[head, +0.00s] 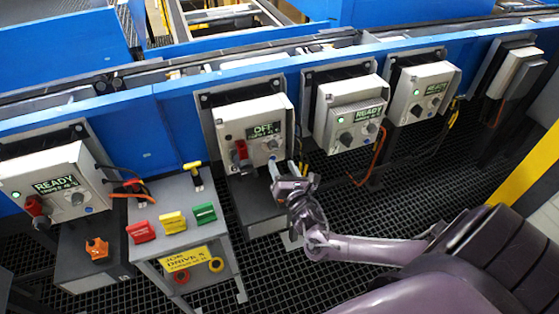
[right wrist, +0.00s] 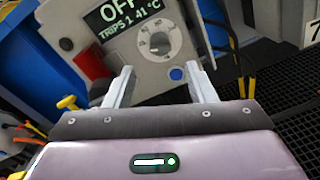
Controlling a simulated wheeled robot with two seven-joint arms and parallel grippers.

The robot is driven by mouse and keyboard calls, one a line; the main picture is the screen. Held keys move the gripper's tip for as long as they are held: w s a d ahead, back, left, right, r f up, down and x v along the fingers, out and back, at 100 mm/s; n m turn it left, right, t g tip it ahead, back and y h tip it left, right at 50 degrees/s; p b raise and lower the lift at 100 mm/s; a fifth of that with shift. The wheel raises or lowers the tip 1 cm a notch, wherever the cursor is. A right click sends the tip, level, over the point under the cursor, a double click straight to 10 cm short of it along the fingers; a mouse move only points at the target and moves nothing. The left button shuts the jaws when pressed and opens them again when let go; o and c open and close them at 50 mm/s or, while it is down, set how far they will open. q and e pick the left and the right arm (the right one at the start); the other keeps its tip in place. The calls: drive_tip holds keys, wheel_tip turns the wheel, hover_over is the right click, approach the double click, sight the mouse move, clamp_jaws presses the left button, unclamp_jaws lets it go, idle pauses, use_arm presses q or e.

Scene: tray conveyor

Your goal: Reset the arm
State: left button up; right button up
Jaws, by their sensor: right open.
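My right gripper (head: 283,168) is open and empty, just in front of the lower right part of the grey drive box (head: 232,118) whose display reads OFF. In the right wrist view its two fingers (right wrist: 160,70) point at that box, apart, with the round dial (right wrist: 158,38) ahead and a blue button (right wrist: 177,73) between the fingertips. I cannot tell whether they touch the box. A red switch handle (right wrist: 92,65) sits left of the dial; it also shows in the head view (head: 240,150). My left gripper is not in view.
Other drive boxes reading READY stand left (head: 30,172) and right (head: 345,113) along the blue conveyor rail (head: 180,90). A grey cart (head: 160,195) at left holds red, yellow and green tags and a yellow-handled tool. Orange cables hang nearby. The dark grated floor (head: 350,210) is mostly clear.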

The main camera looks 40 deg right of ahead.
drive_tip(key=shift+s+a, duration=0.1)
drive_tip(key=shift+s, duration=0.05)
idle(0.4)
drive_tip(key=s+a+f+m+g+y, duration=0.2)
drive_tip(key=s+a+m+g, duration=0.2)
drive_tip(key=a+m, duration=0.3)
drive_tip(key=s+a+f+m+g+y, duration=0.1)
drive_tip(key=s+a+m+g, duration=0.2)
drive_tip(key=a+m, duration=0.4)
drive_tip(key=s+a+r+m+g+y, duration=0.2)
drive_tip(key=s+r+m+g, duration=0.55)
drive_tip(key=s+m, duration=0.6)
drive_tip(key=s+f+n, duration=0.1)
drive_tip(key=s+f, duration=0.2)
drive_tip(key=f, duration=2.4)
drive_tip(key=s+d+f+g, duration=0.1)
drive_tip(key=s+d+f, duration=0.2)
drive_tip(key=s+f, duration=1.7)
drive_tip(key=shift+s, duration=0.3)
